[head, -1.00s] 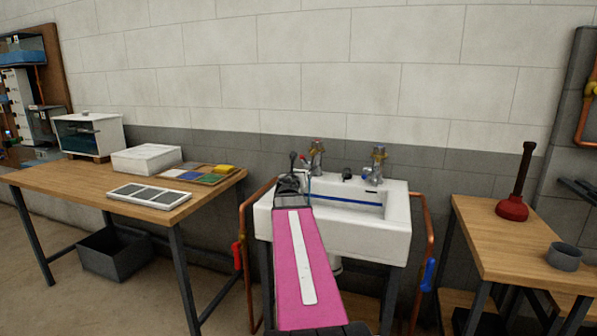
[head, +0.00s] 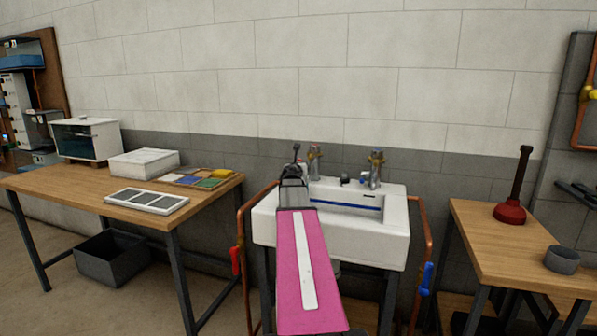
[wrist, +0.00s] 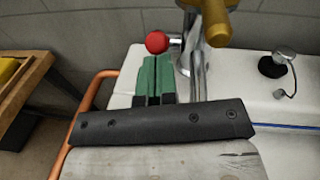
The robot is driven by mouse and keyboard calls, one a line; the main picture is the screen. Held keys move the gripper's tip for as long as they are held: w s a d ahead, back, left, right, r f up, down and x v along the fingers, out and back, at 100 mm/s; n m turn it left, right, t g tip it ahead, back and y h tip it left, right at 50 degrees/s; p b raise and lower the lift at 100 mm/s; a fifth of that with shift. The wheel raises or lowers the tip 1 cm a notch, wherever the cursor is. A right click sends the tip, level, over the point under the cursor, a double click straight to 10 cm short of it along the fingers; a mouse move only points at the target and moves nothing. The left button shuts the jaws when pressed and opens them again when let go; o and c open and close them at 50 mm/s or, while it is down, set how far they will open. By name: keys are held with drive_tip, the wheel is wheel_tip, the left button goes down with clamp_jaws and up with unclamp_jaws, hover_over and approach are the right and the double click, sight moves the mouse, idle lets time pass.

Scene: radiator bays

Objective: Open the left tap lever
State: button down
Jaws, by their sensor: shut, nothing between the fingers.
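The left tap (head: 315,162) stands at the back left of the white sink (head: 392,232). In the wrist view it is a chrome body (wrist: 196,70) with a brass-coloured top (wrist: 217,20). The red ball end (wrist: 157,42) of its lever shows left of the chrome body. My gripper (wrist: 154,62) has green fingers that are shut and empty, their tips just short of the red ball in the picture. I cannot tell if they touch it. In the head view my gripper is over the sink's left side, and its fingers are hard to make out.
The right tap (head: 375,169) stands at the sink's back right. A black plug (wrist: 277,64) sits on the rim between. Copper pipes with a red handle (head: 235,260) and a blue handle (head: 426,278) flank the sink. Wooden tables stand left (head: 62,181) and right (head: 500,245).

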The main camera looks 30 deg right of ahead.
drive_tip(key=shift+w+d+r, duration=0.2)
drive_tip(key=shift+w+r, duration=0.05)
drive_tip(key=shift+r, duration=0.2)
drive_tip(key=shift+w+d+r, duration=0.2)
drive_tip(key=shift+r, duration=0.2)
